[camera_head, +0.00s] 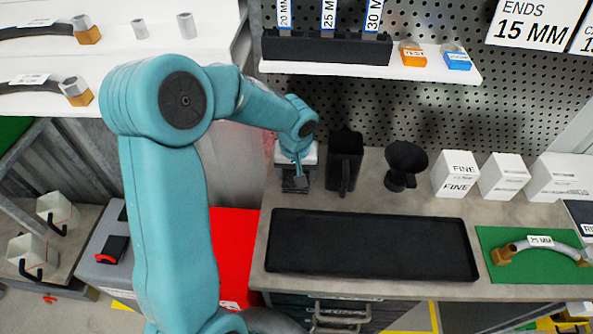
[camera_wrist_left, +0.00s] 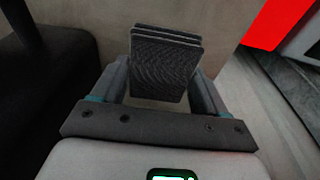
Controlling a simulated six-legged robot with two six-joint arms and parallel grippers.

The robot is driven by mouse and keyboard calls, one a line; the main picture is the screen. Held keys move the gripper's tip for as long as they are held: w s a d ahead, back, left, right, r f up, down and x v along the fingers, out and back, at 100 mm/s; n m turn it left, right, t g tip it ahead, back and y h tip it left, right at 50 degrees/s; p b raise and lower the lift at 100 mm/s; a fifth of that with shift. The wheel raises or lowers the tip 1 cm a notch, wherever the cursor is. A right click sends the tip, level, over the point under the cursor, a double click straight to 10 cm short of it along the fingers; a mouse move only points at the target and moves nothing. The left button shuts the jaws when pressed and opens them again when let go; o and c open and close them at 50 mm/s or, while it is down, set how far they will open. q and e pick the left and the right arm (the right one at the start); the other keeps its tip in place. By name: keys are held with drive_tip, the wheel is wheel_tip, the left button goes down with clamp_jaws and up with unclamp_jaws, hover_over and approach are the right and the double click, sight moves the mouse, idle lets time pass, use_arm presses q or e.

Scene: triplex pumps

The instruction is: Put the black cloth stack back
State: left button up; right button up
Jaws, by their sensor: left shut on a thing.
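The black cloth stack (camera_wrist_left: 165,62) shows in the left wrist view as several thin, dark, textured layers between the two fingers. My left gripper (camera_wrist_left: 160,88) is shut on it. In the head view my left gripper (camera_head: 298,176) is at the back left of the grey workbench (camera_head: 375,205), left of a black jug. The stack is small and partly hidden there, and I cannot tell whether it touches the bench. My right gripper is not in view.
The black jug (camera_head: 345,160) and a black funnel (camera_head: 405,163) stand along the back of the bench. White boxes (camera_head: 456,175) are to their right. An empty black tray (camera_head: 372,246) lies in front. A green mat (camera_head: 525,265) holds a hose. A shelf (camera_head: 440,72) hangs above.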

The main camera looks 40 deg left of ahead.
use_arm(q)
drive_tip(key=o, duration=0.9)
drive_tip(key=shift+f, duration=0.1)
drive_tip(key=shift+o, duration=0.2)
drive_tip(key=shift+r, duration=0.65)
wheel_tip(320, 180, up, 11)
drive_tip(key=s+d, duration=0.1)
drive_tip(key=shift+s+p, duration=0.2)
drive_tip(key=shift+p, duration=0.2)
drive_tip(key=shift+d+f, duration=0.1)
